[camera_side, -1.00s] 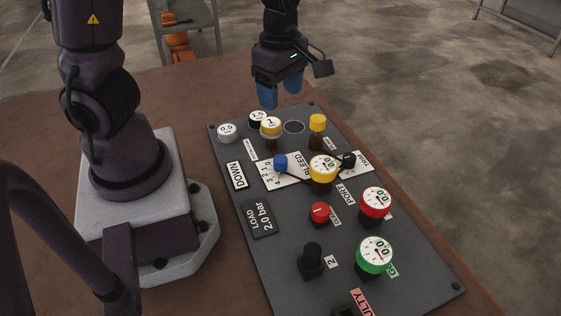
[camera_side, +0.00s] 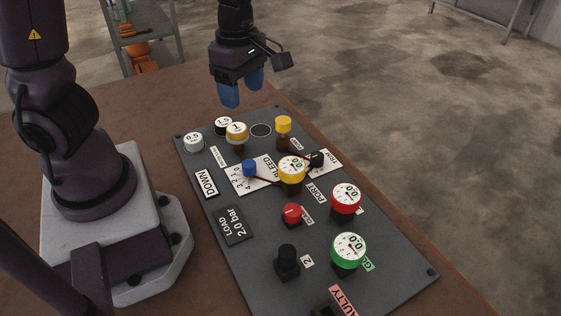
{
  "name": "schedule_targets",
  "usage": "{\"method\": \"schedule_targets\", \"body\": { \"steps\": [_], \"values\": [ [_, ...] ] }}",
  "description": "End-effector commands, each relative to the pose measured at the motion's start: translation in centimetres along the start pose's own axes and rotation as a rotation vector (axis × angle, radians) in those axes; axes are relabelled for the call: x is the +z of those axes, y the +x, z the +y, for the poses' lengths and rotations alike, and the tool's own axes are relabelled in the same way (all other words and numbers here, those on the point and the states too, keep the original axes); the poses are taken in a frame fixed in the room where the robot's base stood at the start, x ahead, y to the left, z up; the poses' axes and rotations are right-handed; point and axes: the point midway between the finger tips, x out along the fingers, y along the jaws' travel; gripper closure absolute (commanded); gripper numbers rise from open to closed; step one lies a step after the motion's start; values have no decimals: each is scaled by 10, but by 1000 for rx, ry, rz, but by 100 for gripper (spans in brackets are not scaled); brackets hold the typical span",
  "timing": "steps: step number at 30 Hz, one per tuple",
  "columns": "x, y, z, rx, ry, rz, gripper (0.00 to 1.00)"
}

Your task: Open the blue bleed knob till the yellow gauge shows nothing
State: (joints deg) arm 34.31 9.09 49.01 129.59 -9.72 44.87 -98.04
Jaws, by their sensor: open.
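The blue bleed knob (camera_side: 249,168) stands upright on a white BLEED scale card (camera_side: 238,182) marked with numbers. A thin dark line runs from near it towards the yellow gauge. The yellow gauge (camera_side: 291,171) is a round white dial with a yellow rim, just right of the knob. Its needle is too small to read for sure. My gripper (camera_side: 242,89) has blue fingertips. It is open and empty, pointing down above the far end of the panel, apart from the knob and gauge.
The dark panel (camera_side: 215,262) also carries a red gauge (camera_side: 346,199), a green gauge (camera_side: 348,252), a red knob (camera_side: 292,214), black knobs (camera_side: 287,262) and a yellow-capped post (camera_side: 283,132).

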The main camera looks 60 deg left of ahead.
Motion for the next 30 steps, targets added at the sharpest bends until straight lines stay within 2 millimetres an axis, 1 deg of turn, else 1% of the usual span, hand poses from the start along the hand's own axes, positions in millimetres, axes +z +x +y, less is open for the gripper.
{"method": "schedule_targets", "body": {
  "steps": [26, 28, 30],
  "values": [
    [0, 0, 0, 0, 0, 0, 36],
    [-3, 0, 1, 1, -13, -2, 36],
    [-9, -7, 4, 17, -40, -34, 36]
  ]
}}
